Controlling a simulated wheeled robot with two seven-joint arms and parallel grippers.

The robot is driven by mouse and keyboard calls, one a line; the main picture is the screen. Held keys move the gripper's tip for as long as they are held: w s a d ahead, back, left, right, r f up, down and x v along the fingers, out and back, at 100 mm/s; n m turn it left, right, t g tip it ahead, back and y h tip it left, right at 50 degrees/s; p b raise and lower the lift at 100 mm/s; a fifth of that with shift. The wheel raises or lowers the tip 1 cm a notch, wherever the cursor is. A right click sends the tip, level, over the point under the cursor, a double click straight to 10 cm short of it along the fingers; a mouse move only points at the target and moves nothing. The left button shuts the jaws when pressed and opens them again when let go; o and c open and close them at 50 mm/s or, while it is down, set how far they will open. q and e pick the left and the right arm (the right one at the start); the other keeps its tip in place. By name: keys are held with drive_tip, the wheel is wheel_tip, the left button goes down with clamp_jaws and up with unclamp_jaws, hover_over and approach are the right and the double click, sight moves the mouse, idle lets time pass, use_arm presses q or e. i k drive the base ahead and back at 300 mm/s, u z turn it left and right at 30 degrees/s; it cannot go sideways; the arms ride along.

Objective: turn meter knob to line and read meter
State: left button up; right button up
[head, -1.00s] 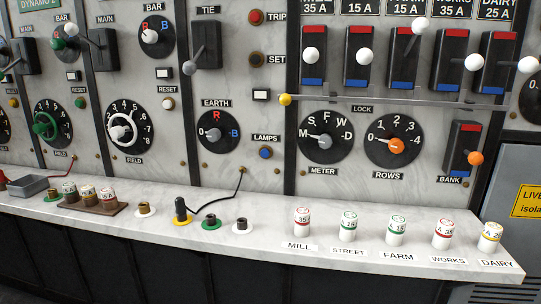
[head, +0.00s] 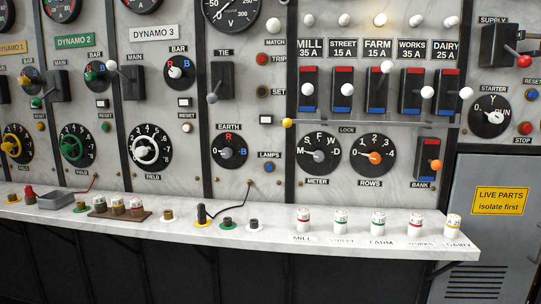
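The METER knob (head: 318,156) is a black round dial with a grey pointer and the letters M, S, F, W and D around it. Its pointer is turned left, towards M. No mark reading "line" shows on it. A round gauge marked V (head: 231,12) is at the top edge above the TIE switch; its top is cut off and its reading is too small to tell. Neither of my grippers is in view.
The ROWS dial (head: 373,156) with an orange knob is just right of the meter knob. A horizontal LOCK bar (head: 370,124) runs above both. The marble ledge (head: 270,239) below carries fuses and terminals. A grey cabinet (head: 495,240) stands at the right.

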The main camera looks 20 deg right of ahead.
sight(319, 156)
drive_tip(key=u, duration=0.15)
drive_tip(key=i, duration=0.9)
drive_tip(key=z, duration=0.45)
